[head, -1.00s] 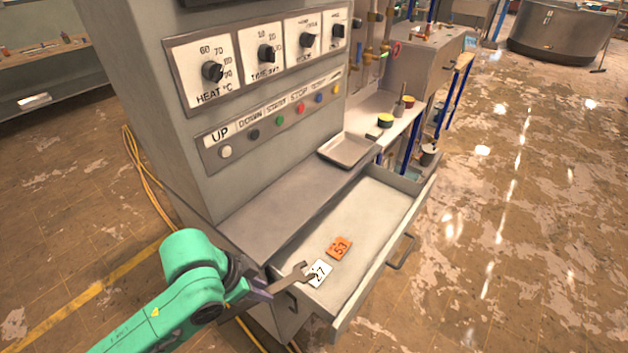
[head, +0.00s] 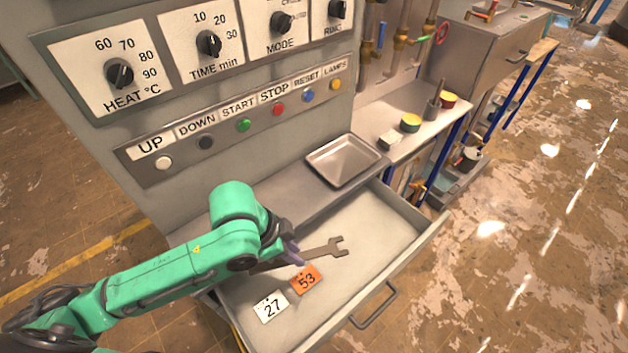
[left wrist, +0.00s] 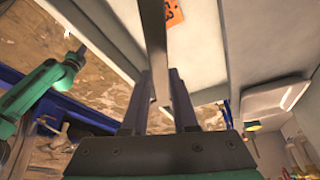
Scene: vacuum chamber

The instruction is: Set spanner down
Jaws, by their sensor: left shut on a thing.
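A grey open-ended spanner (head: 325,249) is held in my left gripper (head: 289,252). The gripper is shut on its handle, with the open jaw pointing right. The spanner is over the open drawer (head: 378,229); I cannot tell whether it touches the drawer floor. In the left wrist view, the spanner (left wrist: 156,45) runs away from between the two fingers (left wrist: 160,105). An orange tag marked 53 (head: 306,280) and a white tag marked 27 (head: 271,307) lie in the drawer near the gripper.
An empty metal tray (head: 344,161) sits on the ledge behind the drawer. The control panel (head: 240,125) with knobs and buttons rises behind my arm. The drawer's right part is clear. A side bench (head: 400,115) holds small yellow-topped containers.

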